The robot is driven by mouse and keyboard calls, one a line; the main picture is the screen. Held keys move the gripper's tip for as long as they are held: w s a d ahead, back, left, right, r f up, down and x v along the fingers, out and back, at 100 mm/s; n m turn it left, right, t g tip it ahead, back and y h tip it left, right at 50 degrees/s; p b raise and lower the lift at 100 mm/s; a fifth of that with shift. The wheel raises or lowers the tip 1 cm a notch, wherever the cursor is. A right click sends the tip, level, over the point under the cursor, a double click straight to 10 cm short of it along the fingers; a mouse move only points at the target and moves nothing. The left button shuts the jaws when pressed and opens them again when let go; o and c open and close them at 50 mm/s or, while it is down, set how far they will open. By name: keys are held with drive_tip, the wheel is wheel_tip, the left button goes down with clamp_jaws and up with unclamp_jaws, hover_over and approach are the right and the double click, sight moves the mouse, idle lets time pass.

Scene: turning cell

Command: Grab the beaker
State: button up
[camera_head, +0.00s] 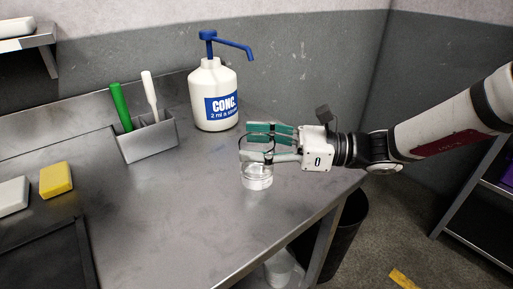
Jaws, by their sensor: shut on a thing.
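The beaker (257,180) is a small clear vessel near the right part of the steel bench. It stands upright, and I cannot tell whether its base touches the bench. My gripper (254,144) comes in from the right with its green-padded fingers around the upper part of the beaker. The fingers are shut on it. They hide part of the beaker's rim and upper wall.
A white pump bottle (212,97) with a blue pump stands behind my gripper. A metal holder (147,141) with green- and white-handled tools is left of it. A yellow block (55,180) lies farther left. A dark bin (342,235) stands below the bench's right edge.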

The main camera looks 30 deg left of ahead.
drive_tip(key=shift+r, duration=0.55)
drive_tip(key=shift+s+d+r, duration=0.1)
drive_tip(key=shift+s+r, duration=0.05)
drive_tip(key=shift+r, duration=0.1)
drive_tip(key=s+d+r+p, duration=0.1)
drive_tip(key=s+d+p, duration=0.2)
drive_tip(key=s+d, duration=0.6)
drive_tip(key=shift+s+d, duration=0.3)
drive_tip(key=shift+s, duration=1.3)
drive_tip(key=shift+r, duration=0.1)
